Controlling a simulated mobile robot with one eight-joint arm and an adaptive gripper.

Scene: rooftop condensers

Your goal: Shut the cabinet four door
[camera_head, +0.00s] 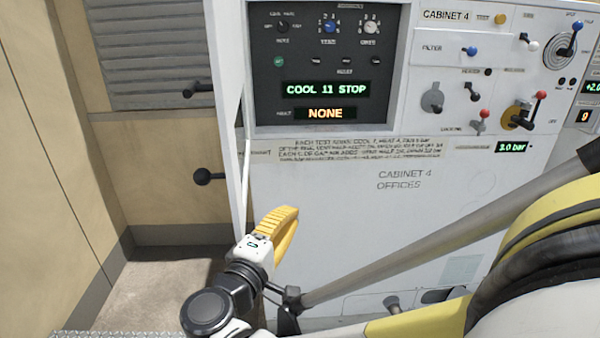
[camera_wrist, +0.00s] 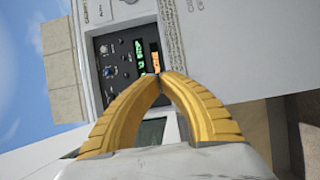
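Cabinet four's white front (camera_head: 330,225) fills the middle of the head view, labelled "CABINET 4 OFFICES". A narrow pale upright panel (camera_head: 228,100) stands at its left edge, seen almost edge-on. Two black ball-ended handles, an upper one (camera_head: 190,93) and a lower one (camera_head: 203,177), stick out leftward from it. I cannot tell whether this panel is the door or how far it stands open. My gripper (camera_head: 290,212) is in front of the cabinet's lower left part, right of the panel. In the wrist view its yellow fingers (camera_wrist: 160,75) meet at the tips, with nothing visible between them.
A dark control panel (camera_head: 330,62) reads "COOL 11 STOP" and "NONE". Valves and levers (camera_head: 480,75) fill the upper right. A beige wall with a grey louvre (camera_head: 150,50) stands at the left. Some floor (camera_head: 150,285) is clear at lower left.

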